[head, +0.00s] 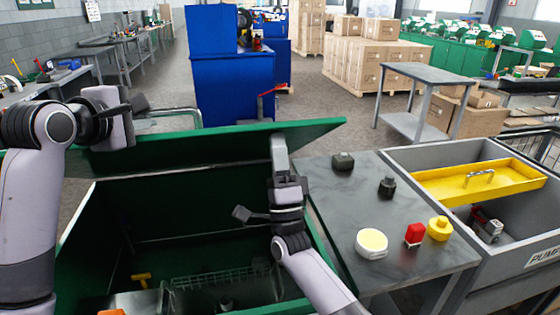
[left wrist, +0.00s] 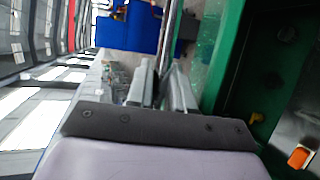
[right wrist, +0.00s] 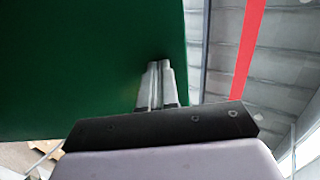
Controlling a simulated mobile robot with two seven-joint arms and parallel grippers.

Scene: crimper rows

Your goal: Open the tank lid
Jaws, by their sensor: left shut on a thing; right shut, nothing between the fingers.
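The green tank lid (head: 225,142) is raised at a tilt over the open green tank (head: 335,255), whose dark inside shows. My left gripper (head: 142,104) is at the lid's far left side. In the left wrist view its fingers (left wrist: 165,85) are shut on the metal handle bar (left wrist: 170,32), which also shows behind the lid in the head view (head: 178,112). My right gripper (head: 279,145) is shut and empty, its fingertips up at the lid. In the right wrist view the fingertips (right wrist: 160,66) overlap the green panel (right wrist: 90,60); I cannot tell whether they touch.
A grey table (head: 325,182) right of the tank holds dark knobs, a white-yellow disc (head: 371,243), a red block (head: 414,235) and a yellow piece (head: 440,228). Beside it is a grey bin (head: 430,157) with a yellow tray (head: 480,182). A wire basket (head: 215,280) lies inside the tank.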

